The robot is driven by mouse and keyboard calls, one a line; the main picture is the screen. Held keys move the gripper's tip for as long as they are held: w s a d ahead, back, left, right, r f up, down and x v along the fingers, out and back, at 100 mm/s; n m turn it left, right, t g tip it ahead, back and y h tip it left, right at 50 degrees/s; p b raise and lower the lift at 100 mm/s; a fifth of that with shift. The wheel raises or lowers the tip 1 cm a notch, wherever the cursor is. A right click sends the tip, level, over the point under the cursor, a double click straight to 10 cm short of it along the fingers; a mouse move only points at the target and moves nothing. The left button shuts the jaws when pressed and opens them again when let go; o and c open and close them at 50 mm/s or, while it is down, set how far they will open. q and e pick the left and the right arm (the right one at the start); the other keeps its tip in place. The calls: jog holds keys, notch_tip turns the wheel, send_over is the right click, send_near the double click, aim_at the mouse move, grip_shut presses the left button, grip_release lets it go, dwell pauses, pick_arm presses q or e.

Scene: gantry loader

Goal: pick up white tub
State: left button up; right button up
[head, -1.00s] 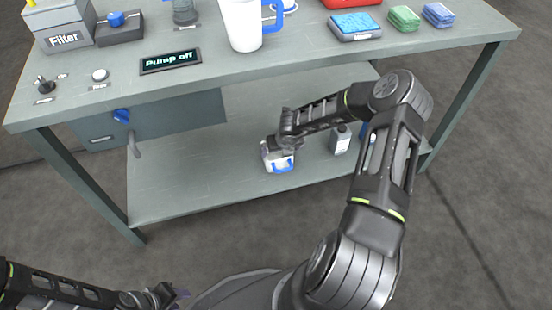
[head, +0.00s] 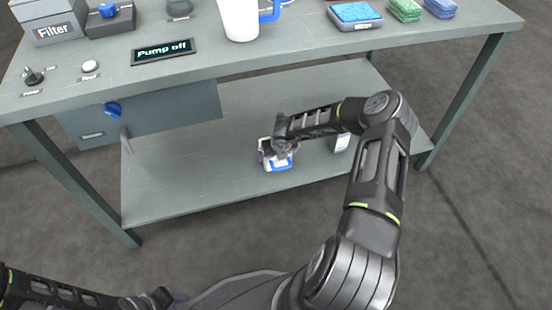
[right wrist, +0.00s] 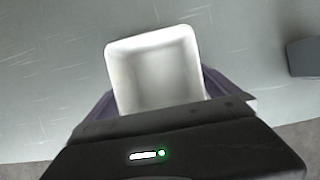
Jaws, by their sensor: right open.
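The white tub (head: 279,165) stands on the lower shelf, with a blue patch on its front. In the right wrist view the tub (right wrist: 152,68) is seen from above as an empty, open-topped square box. My right gripper (head: 276,149) is at the tub, reaching in from the right. Its purple-grey fingers show on both sides of the tub; whether they touch it cannot be told. The jaws are open. My left gripper (head: 168,297) is at the bottom left, far from the shelf; its fingers are hard to make out.
A grey-white bottle (head: 341,141) stands on the shelf right of the tub, near my right arm. The tabletop (head: 300,45) overhangs the shelf and holds a white pitcher (head: 238,20) and a "Pump off" display (head: 163,52). The shelf (head: 185,180) is clear to the left.

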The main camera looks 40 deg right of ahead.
dwell(0.6)
jog(key=c, duration=1.2)
notch_tip(320, 180, up, 10)
jog(key=p, duration=0.5)
